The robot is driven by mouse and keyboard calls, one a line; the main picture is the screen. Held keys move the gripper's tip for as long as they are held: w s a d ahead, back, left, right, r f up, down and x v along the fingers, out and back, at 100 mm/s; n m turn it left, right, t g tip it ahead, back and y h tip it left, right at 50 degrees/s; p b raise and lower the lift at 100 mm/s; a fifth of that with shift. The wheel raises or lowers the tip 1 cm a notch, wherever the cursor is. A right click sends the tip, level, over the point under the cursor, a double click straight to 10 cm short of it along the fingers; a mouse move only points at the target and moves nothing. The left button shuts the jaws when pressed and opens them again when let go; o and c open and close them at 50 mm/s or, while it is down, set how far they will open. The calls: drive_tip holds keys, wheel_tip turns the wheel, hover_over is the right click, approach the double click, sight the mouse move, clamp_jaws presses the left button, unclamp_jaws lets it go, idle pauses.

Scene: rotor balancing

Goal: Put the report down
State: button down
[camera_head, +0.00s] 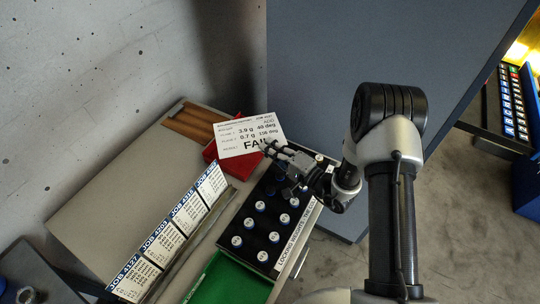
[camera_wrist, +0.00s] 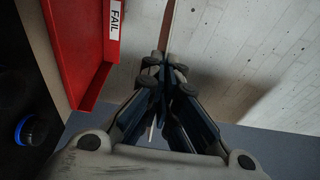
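The report is a white card (camera_head: 250,136) with printed figures and a large "FAIL". In the head view my gripper (camera_head: 270,148) is shut on its lower right edge. The card is tilted and covers part of a red tray (camera_head: 237,167); I cannot tell how high above the tray it is. In the wrist view my gripper's fingertips (camera_wrist: 164,63) are close together, with a thin edge-on strip rising between them. The red tray's wall (camera_wrist: 88,85) with a "FAIL" label (camera_wrist: 115,20) is at the left there.
A black rack (camera_head: 262,217) of several blue-and-white capped pieces stands below my gripper. A green tray (camera_head: 232,282) is in front. Job cards (camera_head: 172,236) stand in a row at the left. The grey tabletop (camera_head: 110,205) has bare room.

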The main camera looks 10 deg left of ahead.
wheel_tip(320, 180, down, 4)
drive_tip(key=shift+r+b, duration=0.25)
drive_tip(key=shift+b, duration=0.2)
drive_tip(key=shift+r, duration=0.1)
drive_tip(key=shift+f+b, duration=0.45)
drive_tip(key=shift+f, duration=0.2)
drive_tip(key=c, duration=1.8)
unclamp_jaws()
